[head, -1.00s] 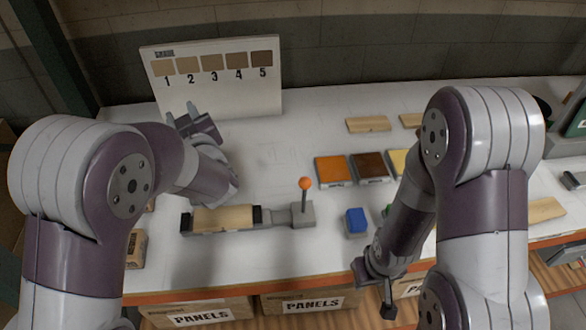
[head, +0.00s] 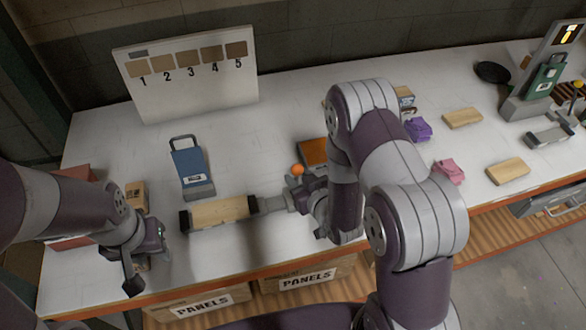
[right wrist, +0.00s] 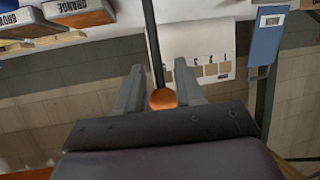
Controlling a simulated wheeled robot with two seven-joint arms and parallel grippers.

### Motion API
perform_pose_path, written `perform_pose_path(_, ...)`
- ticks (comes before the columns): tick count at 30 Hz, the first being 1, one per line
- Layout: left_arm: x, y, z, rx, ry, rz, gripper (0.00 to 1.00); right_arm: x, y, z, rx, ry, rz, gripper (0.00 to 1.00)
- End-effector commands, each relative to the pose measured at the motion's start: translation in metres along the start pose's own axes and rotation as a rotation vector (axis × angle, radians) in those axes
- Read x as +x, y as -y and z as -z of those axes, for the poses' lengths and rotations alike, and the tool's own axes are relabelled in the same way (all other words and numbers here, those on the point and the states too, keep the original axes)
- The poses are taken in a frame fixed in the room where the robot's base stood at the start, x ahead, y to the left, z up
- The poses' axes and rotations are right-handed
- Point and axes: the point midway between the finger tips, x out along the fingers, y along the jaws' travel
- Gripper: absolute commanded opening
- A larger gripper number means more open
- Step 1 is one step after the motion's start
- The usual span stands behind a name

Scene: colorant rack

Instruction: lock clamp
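The clamp (head: 184,220) lies on the table with a pale wooden block (head: 222,211) between its dark jaws. Its orange ball knob (head: 297,169) shows at the clamp's right end; the lever below is mostly hidden by my right gripper (head: 301,190). In the right wrist view, my right gripper (right wrist: 158,68) is open, its fingers on either side of the black lever (right wrist: 152,40), with gaps on both sides. The orange knob (right wrist: 163,98) sits between the fingers near the palm. My left gripper (head: 135,270) hangs near the front left edge; its finger opening is unclear.
A blue device with a handle (head: 188,165) stands behind the clamp. A numbered swatch board (head: 185,85) stands at the back left. A small cardboard box (head: 135,196) is near my left arm. Orange (head: 312,152), purple (head: 418,129) and pink (head: 449,171) items lie to the right.

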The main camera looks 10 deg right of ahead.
Motion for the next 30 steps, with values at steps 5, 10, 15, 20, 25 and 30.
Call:
perform_pose_path(5,-0.008,0.0,0.001,0.0,-0.001,0.0,0.37,0.024,0.0,0.001,0.001,0.0,0.0,0.37)
perform_pose_path(10,-0.009,0.0,0.001,0.0,-0.001,0.0,0.37,0.035,0.0,0.0,0.001,0.001,0.0,0.37)
perform_pose_path(15,-0.009,0.0,0.001,0.0,-0.001,0.0,0.37,0.036,0.0,-0.001,0.001,0.002,0.0,0.37)
perform_pose_path(20,-0.009,0.0,0.001,0.0,-0.001,0.0,0.37,0.036,0.0,0.0,0.001,0.001,0.0,0.14)
perform_pose_path(25,-0.009,0.0,0.001,0.0,-0.001,0.0,0.37,0.036,0.0,0.0,0.001,0.0,-0.001,0.0)
perform_pose_path(30,0.009,0.0,-0.001,0.0,-0.002,0.0,0.37,0.041,-0.001,-0.005,-0.006,-0.041,-0.004,0.0)
